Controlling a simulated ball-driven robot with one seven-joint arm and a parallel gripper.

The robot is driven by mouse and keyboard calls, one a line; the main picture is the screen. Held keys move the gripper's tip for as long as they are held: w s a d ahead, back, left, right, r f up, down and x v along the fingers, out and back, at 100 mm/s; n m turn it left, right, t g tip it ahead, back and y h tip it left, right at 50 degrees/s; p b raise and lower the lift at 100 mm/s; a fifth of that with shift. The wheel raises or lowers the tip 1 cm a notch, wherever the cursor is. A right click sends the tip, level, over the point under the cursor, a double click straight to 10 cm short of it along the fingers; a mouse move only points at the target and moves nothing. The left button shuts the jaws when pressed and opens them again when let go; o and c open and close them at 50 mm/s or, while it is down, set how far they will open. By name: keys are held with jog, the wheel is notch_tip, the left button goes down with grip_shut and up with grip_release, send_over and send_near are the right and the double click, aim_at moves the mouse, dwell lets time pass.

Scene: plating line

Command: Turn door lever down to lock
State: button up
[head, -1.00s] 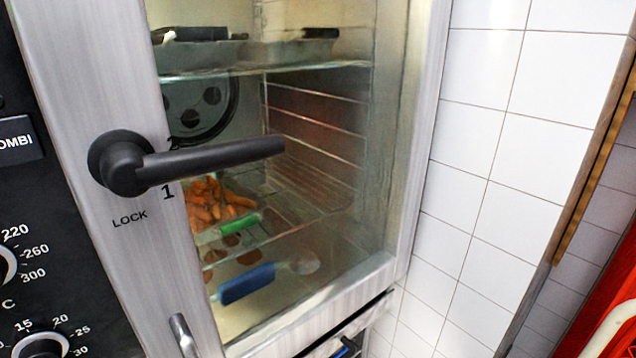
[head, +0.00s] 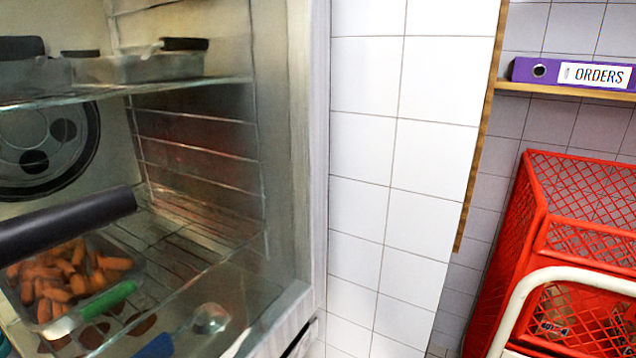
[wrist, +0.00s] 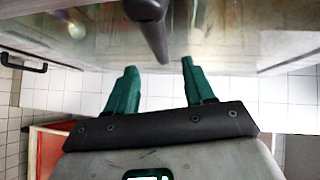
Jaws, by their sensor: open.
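The black door lever (head: 70,222) enters the head view from the left edge and points right, roughly level and tilted slightly up. Its pivot is outside this view. It lies across the oven door's glass (head: 215,215). In the wrist view the lever (wrist: 150,25) comes down from the top edge, and its end lies near the gap between my fingertips. My gripper (wrist: 158,72) has two green fingers spread apart with nothing between them. I cannot tell how far the lever is from the fingers in depth. My gripper is not in the head view.
White tiled wall (head: 385,180) stands right of the oven. Red crates (head: 570,215) and a white tubular rail (head: 540,285) stand farther right, below a shelf with a purple binder (head: 540,72).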

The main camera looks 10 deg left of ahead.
aim_at(24, 241)
jog(key=p+x, duration=0.1)
jog(key=x, duration=0.8)
jog(key=shift+w+p, duration=0.15)
jog(key=shift+p, duration=0.15)
grip_shut()
